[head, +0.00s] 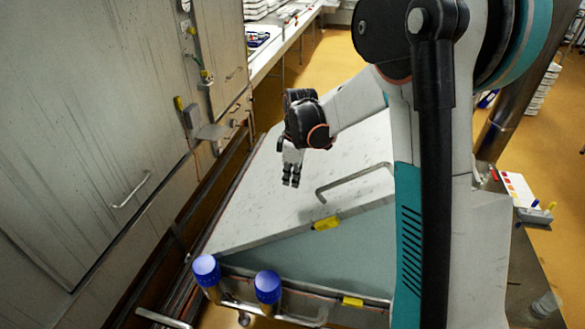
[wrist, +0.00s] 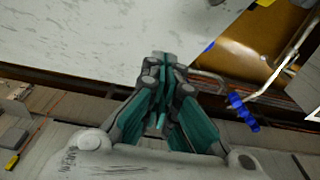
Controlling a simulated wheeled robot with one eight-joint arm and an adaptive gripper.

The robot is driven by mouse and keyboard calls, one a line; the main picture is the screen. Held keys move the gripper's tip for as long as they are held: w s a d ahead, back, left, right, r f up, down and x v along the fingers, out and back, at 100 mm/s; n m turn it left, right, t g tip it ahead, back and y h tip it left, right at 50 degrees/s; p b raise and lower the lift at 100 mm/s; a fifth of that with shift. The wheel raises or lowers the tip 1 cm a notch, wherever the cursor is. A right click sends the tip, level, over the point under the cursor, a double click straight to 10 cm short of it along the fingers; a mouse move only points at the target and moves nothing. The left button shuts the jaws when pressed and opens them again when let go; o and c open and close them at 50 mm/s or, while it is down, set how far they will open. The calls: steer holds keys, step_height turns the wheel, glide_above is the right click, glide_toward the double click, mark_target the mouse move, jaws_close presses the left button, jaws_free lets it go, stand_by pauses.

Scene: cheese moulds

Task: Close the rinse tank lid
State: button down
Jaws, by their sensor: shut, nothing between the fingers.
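The rinse tank lid (head: 265,205) is a pale, speckled slab in the middle of the head view. It is tilted, with its front edge rising to the right above the tank rim (head: 300,288), and a grey-green wedge shows between them. A bar handle (head: 355,181) and a yellow tag (head: 326,223) sit near its front edge. My gripper (head: 291,183) is shut and empty over the lid's upper face, left of the handle. Whether it touches the lid is unclear. In the wrist view my gripper (wrist: 160,60) points toward the pale lid surface (wrist: 75,35). My arm hides the lid's right side.
Two blue-capped posts (head: 206,269) stand at the tank's front left corner. A tall grey metal cabinet (head: 90,120) with handles stands close on the left. A worktop (head: 280,42) with trays lies behind. Yellow-brown floor (head: 345,55) is open at the back.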

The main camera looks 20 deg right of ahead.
mark_target(298, 208)
steer(key=shift+s+d+f+p, duration=0.15)
steer(key=shift+s+d+f, duration=0.15)
steer(key=shift+f, duration=0.8)
steer(key=shift+s+d+f+p, duration=0.15)
steer(key=shift+d+f, duration=0.2)
steer(key=shift+f, duration=0.8)
steer(key=shift+s+d+f+p, duration=0.1)
steer(key=shift+s+d+f, duration=0.2)
steer(key=shift+f, duration=0.8)
